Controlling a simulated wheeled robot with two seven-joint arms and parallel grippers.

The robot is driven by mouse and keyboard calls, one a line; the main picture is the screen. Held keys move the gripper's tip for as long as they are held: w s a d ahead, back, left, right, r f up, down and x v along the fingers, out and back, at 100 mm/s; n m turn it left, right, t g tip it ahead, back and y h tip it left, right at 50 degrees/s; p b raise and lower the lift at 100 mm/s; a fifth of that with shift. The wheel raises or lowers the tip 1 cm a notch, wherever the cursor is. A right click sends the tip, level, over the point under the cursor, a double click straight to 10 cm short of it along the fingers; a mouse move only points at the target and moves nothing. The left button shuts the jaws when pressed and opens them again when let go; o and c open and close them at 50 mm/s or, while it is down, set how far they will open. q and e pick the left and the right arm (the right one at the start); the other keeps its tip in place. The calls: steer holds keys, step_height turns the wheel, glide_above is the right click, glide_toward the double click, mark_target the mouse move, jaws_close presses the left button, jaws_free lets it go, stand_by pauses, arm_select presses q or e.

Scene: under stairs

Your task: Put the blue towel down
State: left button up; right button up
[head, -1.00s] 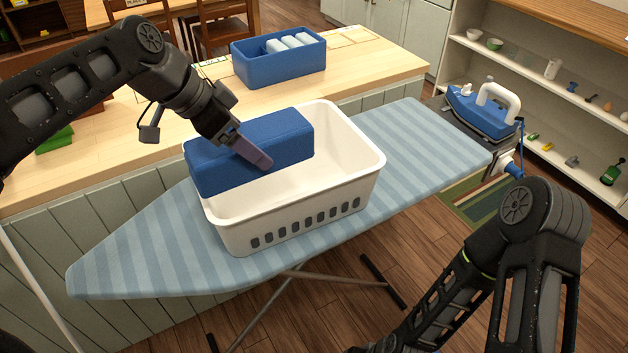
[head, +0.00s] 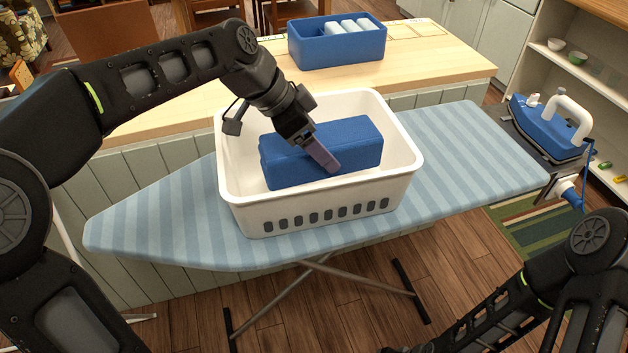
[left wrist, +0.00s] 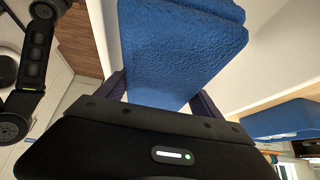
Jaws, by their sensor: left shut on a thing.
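The blue towel (head: 352,148) is a folded, long block inside the white laundry basket (head: 318,208). The basket stands on the striped ironing board (head: 150,222). My left gripper (head: 324,160) reaches in from above and is shut on the towel's near side. In the left wrist view the towel (left wrist: 185,50) sits between the two fingers (left wrist: 160,95). The towel looks low in the basket, but I cannot tell whether it touches the bottom. My right arm shows at the lower right, with its gripper out of view.
A blue bin (head: 337,48) with rolled white cloths stands on the wooden counter (head: 440,62) behind. A blue iron (head: 550,125) rests at the board's right end. The board is bare left and right of the basket. Shelves stand at the far right.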

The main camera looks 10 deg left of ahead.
arm_select(q)
step_height(320, 180, down, 6)
stand_by(0.4)
steer(key=shift+f, duration=1.9)
steer(key=shift+f, duration=0.2)
steer(key=o, duration=1.8)
steer(key=shift+r, duration=0.1)
